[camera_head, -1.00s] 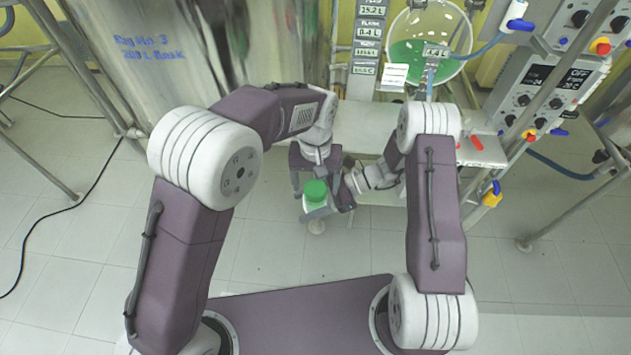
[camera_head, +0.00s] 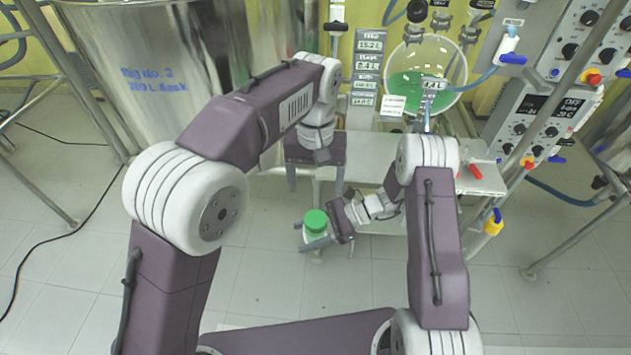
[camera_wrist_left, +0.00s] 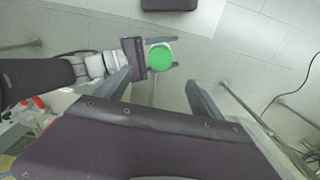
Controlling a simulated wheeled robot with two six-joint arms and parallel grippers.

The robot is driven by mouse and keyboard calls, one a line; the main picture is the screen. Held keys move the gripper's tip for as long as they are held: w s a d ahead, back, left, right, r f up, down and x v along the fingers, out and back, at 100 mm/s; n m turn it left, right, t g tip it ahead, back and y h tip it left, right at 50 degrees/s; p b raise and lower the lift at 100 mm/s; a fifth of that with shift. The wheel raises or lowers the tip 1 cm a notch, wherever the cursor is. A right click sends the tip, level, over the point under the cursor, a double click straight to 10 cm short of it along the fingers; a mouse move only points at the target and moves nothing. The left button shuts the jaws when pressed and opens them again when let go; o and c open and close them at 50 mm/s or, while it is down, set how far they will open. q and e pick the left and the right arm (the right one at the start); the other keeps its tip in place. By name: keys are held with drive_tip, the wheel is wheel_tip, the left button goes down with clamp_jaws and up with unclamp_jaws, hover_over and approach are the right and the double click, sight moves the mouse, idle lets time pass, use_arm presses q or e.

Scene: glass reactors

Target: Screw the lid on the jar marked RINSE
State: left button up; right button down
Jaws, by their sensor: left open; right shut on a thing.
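A jar (camera_head: 317,238) with a green lid (camera_head: 316,220) on its top is held upright by my right gripper (camera_head: 322,238), clear of the floor. Its label cannot be read. My left gripper (camera_head: 317,188) is open and empty, above and behind the jar in the head view, apart from the lid. In the left wrist view the green lid (camera_wrist_left: 159,58) shows beyond and between my open left fingers (camera_wrist_left: 158,85), with the right gripper's fingers around the jar beneath it.
A grey bench (camera_head: 385,155) stands behind the grippers, with a round glass vessel of green liquid (camera_head: 425,75) above it. A large steel tank (camera_head: 150,85) stands at the back left. Control boxes (camera_head: 545,115) hang on the right. The floor in front is clear.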

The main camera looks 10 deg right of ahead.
idle(0.3)
use_arm(q)
drive_tip(key=s+a+f+n, duration=0.1)
drive_tip(key=a+f, duration=0.3)
drive_tip(key=a, duration=0.4)
drive_tip(key=a+f+n, duration=0.1)
drive_tip(key=a+f, duration=0.3)
drive_tip(key=a, duration=0.3)
drive_tip(key=s+a+f+n+t, duration=0.1)
drive_tip(key=s+a+f, duration=0.5)
drive_tip(key=s+a, duration=0.3)
drive_tip(key=shift+s+a, duration=0.3)
drive_tip(key=shift+s, duration=0.3)
drive_tip(key=shift+f, duration=0.1)
